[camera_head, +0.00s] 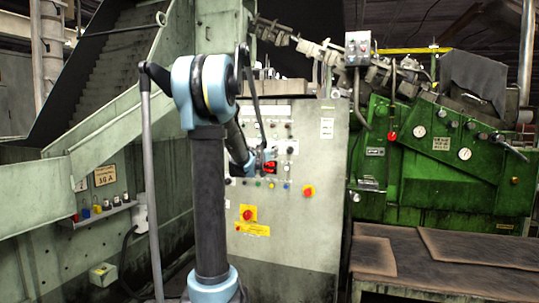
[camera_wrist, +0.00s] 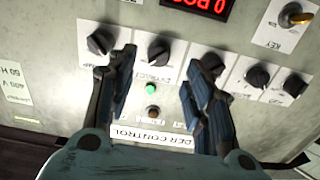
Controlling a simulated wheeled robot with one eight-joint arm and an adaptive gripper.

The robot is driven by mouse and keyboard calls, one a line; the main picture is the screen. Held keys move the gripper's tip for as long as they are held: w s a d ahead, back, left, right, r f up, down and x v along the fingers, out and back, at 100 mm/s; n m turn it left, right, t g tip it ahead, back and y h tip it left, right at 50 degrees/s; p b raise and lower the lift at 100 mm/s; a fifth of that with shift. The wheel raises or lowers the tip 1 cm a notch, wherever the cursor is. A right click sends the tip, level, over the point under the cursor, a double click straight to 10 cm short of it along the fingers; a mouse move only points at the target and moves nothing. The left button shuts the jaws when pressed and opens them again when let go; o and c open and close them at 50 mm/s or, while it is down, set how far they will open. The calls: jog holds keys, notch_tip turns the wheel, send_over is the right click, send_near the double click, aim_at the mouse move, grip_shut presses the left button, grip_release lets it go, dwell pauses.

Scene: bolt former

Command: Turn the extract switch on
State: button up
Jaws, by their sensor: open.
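A grey control panel (camera_head: 300,225) stands in the middle of the head view, and my arm reaches to its upper face. In the wrist view, a row of black rotary knobs crosses the panel. The knob (camera_wrist: 159,49) above a partly readable label like "EXTRACT" appears to be the extract switch. My gripper (camera_wrist: 157,72) is open and empty, with its fingers spread either side of this knob's column and their tips slightly below it in the picture. I cannot tell the remaining distance to the panel. In the head view, my gripper (camera_head: 266,167) is small and its fingers are unclear.
Other black knobs (camera_wrist: 101,40) (camera_wrist: 212,64) flank the extract knob. A green button (camera_wrist: 152,88) and a dark button (camera_wrist: 152,113) lie between my fingers. A key switch (camera_wrist: 295,15) and red display (camera_wrist: 205,5) are above. A red emergency button (camera_head: 308,191) is lower on the panel.

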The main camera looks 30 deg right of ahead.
jog(key=shift+v, duration=2.9)
jog(key=s+a+f+n+g+y, duration=0.3)
jog(key=s+a+f, duration=0.7)
jog(key=a, duration=0.4)
jog(key=s+a+f+n+g+y, duration=0.3)
jog(key=s+a+f+y, duration=0.3)
jog(key=s+a+f, duration=0.5)
jog(key=s+a+f+n+g+y, duration=0.3)
jog(key=s+a+f, duration=0.8)
jog(key=a, duration=0.7)
jog(key=shift+s+n+g+y, duration=0.3)
jog(key=shift+s+n+y, duration=0.4)
jog(key=shift+s, duration=0.45)
jog(key=shift+w+f, duration=0.2)
jog(key=shift+w, duration=0.25)
